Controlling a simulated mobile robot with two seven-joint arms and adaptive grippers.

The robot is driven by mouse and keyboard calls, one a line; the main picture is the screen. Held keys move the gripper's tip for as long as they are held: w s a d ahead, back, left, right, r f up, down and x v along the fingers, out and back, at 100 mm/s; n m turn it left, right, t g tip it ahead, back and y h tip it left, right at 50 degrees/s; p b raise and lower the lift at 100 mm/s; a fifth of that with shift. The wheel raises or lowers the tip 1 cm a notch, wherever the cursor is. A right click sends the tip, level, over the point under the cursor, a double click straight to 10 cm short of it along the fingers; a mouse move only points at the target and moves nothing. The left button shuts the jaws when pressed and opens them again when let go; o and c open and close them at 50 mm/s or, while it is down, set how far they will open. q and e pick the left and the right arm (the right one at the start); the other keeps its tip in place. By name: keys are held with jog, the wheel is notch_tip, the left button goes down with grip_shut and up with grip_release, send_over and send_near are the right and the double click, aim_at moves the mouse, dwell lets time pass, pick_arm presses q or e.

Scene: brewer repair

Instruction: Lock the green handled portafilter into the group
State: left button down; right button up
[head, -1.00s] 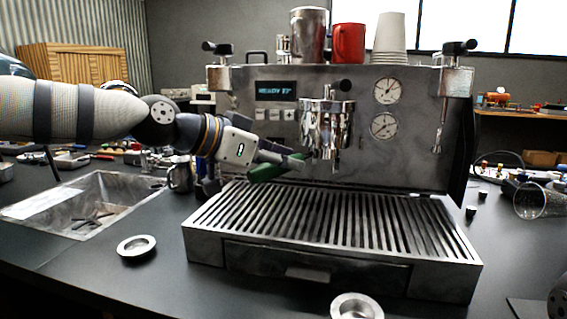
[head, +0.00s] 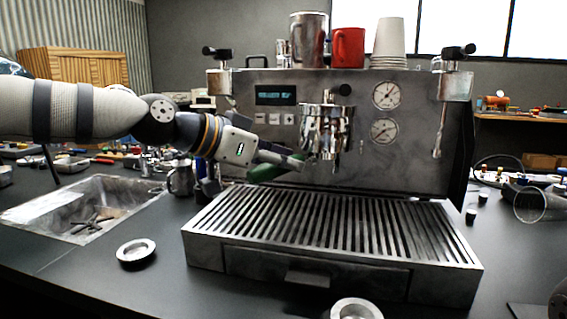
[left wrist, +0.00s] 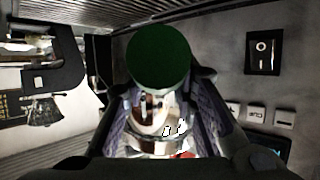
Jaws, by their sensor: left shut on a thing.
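The espresso machine (head: 405,165) stands at the centre of the counter. Its chrome group (head: 325,122) hangs from the front above the slatted drip tray (head: 215,209). The green handle of the portafilter (head: 265,172) is in my left gripper (head: 295,160), left of and close to the group. The handle's round green end (left wrist: 158,58) fills the middle top of the left wrist view, between the two fingers. Chrome shows beyond it there. The portafilter's basket end is hard to separate from the group, so I cannot tell how it is seated.
A steel jug (head: 309,38), a red mug (head: 348,47) and stacked cups (head: 389,42) stand on the machine. A metal ring (head: 136,251) and another (head: 356,309) lie on the counter in front. A sink (head: 85,212) is at left.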

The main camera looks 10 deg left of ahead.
pick_arm(q)
jog(key=shift+r, duration=0.35)
dwell(0.7)
